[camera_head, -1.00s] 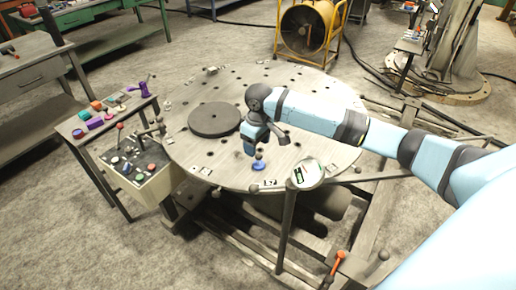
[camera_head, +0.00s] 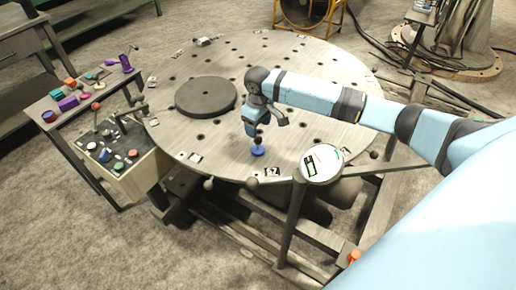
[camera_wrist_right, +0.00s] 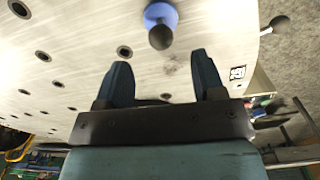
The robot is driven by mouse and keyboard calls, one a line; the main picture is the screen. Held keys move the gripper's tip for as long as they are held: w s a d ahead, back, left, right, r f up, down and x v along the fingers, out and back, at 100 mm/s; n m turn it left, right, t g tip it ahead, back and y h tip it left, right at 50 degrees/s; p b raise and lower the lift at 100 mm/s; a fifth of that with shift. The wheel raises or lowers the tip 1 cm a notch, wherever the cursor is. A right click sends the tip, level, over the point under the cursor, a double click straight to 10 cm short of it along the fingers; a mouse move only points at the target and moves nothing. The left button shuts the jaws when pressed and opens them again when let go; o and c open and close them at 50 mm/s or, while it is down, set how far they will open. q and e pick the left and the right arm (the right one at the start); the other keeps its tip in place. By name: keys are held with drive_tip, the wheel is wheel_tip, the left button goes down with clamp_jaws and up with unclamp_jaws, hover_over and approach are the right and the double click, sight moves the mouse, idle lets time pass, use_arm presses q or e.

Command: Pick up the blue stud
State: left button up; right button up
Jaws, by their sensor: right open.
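The blue stud (camera_head: 258,151) stands upright near the front edge of the round metal table (camera_head: 222,158), with a dark ball knob above its blue base. It also shows at the top of the right wrist view (camera_wrist_right: 161,16), beyond my fingertips. My right gripper (camera_head: 250,133) is just above and behind the stud in the head view. In the right wrist view its two fingers (camera_wrist_right: 160,62) are spread apart with nothing between them, and the stud lies ahead of the gap. My left gripper is not in view.
A dark disc (camera_head: 205,97) lies on the table left of my right gripper. A round white gauge (camera_head: 322,163) is at the table's front right edge. A side bench (camera_head: 70,88) with several coloured parts stands at the left. The tabletop has several holes.

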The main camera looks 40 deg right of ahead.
sight(258, 143)
wheel_tip(258, 143, down, 9)
drive_tip(key=shift+r+b, duration=0.2)
drive_tip(key=shift+b, duration=0.25)
drive_tip(key=c, duration=1)
wheel_tip(258, 143, up, 20)
drive_tip(key=shift+r+p, duration=0.1)
drive_tip(key=shift+p, duration=1)
